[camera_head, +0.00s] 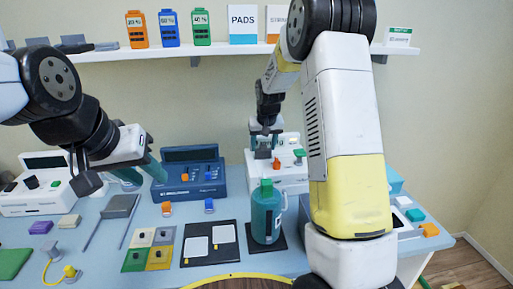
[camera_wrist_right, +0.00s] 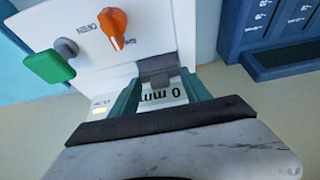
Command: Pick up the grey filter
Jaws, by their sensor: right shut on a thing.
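The grey filter (camera_wrist_right: 157,69) is a small dark grey block at the front edge of a white device (camera_wrist_right: 150,25). It sits between the teal fingertips of my right gripper (camera_wrist_right: 158,88), which is shut on it. A white label reading "0 mm" shows between the fingers. In the head view the filter (camera_head: 263,153) is small and partly covered by my right gripper (camera_head: 264,137), at the white device on the back of the table. I cannot tell whether it is clear of the device. My left gripper (camera_head: 142,172) is open and empty above the table's left part.
A teal bottle (camera_head: 266,215) stands in front. My right arm hides part of the table's right side.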

